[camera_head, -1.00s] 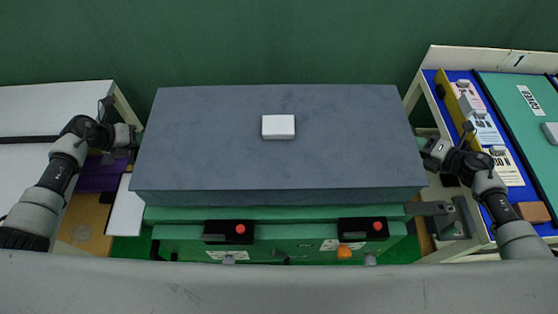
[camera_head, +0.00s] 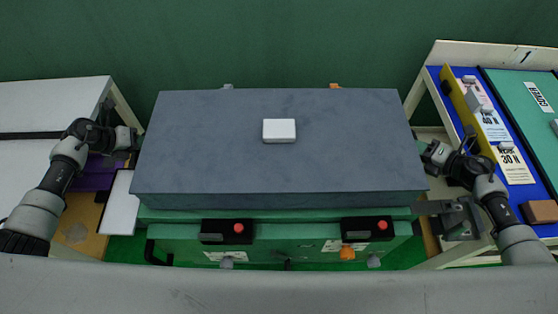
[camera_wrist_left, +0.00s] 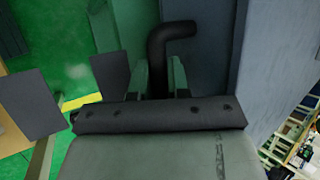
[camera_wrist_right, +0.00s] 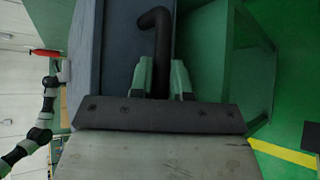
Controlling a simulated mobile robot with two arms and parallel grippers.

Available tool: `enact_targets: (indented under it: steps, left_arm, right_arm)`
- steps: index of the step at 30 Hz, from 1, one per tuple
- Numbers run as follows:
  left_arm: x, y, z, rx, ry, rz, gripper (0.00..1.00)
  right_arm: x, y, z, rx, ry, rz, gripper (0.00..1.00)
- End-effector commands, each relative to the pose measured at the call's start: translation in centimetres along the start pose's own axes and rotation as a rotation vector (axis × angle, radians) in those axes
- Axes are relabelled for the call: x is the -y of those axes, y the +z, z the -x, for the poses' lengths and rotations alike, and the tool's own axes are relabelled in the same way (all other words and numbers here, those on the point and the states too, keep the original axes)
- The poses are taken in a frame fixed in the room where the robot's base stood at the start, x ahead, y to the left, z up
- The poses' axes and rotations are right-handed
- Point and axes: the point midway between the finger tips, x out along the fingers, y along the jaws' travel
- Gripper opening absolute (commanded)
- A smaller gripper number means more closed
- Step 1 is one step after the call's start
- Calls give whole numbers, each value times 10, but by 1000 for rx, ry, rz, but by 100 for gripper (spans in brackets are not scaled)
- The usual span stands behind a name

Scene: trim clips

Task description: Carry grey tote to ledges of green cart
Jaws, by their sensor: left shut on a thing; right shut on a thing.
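The grey tote (camera_head: 210,135) is a wide, flat-topped slate box in the middle of the head view, and it looks level. It lies over the green cart (camera_head: 290,247), whose front side shows below it. I cannot tell whether the tote touches the cart's ledges, which are hidden under it. My left gripper (camera_head: 133,141) is shut on the black handle (camera_wrist_left: 168,42) at the tote's left end. My right gripper (camera_head: 428,155) is shut on the black handle (camera_wrist_right: 158,42) at its right end.
A white block (camera_head: 279,131) lies on the tote. Two black boxes with red buttons (camera_head: 238,228) are on the cart's front. A white table (camera_head: 50,95) stands at left. A table with a blue surface (camera_head: 520,200) and labels stands close at right.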

Motion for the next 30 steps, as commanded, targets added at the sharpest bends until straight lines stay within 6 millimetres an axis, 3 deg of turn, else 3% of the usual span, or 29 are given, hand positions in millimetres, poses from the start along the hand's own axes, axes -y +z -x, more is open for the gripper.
enact_targets:
  steps: [5, 6, 11, 22, 30]
  left_arm:
    - [-10, -1, -7, 8, 6, 2, 0]
    - [-10, -2, -7, 5, 7, 3, 20]
    - [-8, -3, -7, 3, 5, 2, 42]
    - [-7, -3, -2, 2, 3, 0, 42]
    - [-8, -3, 36, 2, 6, 0, 42]
  right_arm:
    - [12, -2, -3, 8, -4, 4, 0]
    - [12, -2, -2, 5, -7, 3, 20]
    - [10, -3, -3, 3, -4, 2, 43]
    - [9, -4, -4, 0, 0, 0, 43]
    - [9, -5, -5, -2, 1, 0, 43]
